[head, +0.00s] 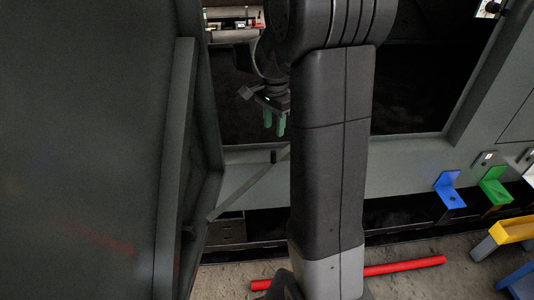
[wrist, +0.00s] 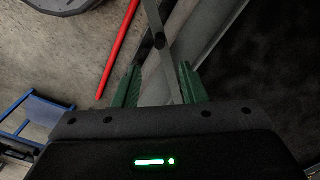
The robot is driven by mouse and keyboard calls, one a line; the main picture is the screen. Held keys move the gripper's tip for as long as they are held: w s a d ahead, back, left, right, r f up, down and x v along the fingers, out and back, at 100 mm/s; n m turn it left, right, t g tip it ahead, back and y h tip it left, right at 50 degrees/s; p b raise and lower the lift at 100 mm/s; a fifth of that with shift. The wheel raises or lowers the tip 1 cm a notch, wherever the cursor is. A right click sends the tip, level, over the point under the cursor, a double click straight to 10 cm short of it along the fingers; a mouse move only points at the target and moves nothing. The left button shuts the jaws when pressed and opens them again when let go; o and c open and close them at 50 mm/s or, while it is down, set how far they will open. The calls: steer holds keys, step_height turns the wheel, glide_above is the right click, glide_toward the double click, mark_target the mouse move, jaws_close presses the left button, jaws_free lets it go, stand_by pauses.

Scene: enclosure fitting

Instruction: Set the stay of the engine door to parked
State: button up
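The engine door (head: 90,130) is the large dark panel filling the left of the head view; it stands open. Its stay (head: 247,188) is a thin grey bar slanting from low by the door's edge up to the right, where my arm hides it. A small dark knob (head: 273,157) stands on the stay. My gripper (head: 274,126) is above the knob in the head view, its green fingers pointing down. In the wrist view my gripper (wrist: 160,70) is open, with the stay (wrist: 153,12) and knob (wrist: 159,41) seen beyond and between the fingertips. I see no contact.
The dark opening (head: 420,90) lies behind my arm, with a grey sill below. Blue (head: 449,188) and green (head: 494,186) brackets and a yellow piece (head: 514,230) are at the right. A red bar (head: 405,266) lies on the floor. A blue frame (wrist: 32,118) shows in the wrist view.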

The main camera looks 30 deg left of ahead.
mark_target(274, 162)
step_height(274, 162, down, 12)
steer(key=shift+r+b, duration=0.25)
steer(key=shift+b, duration=0.75)
steer(key=shift+c, duration=0.5)
jaws_close()
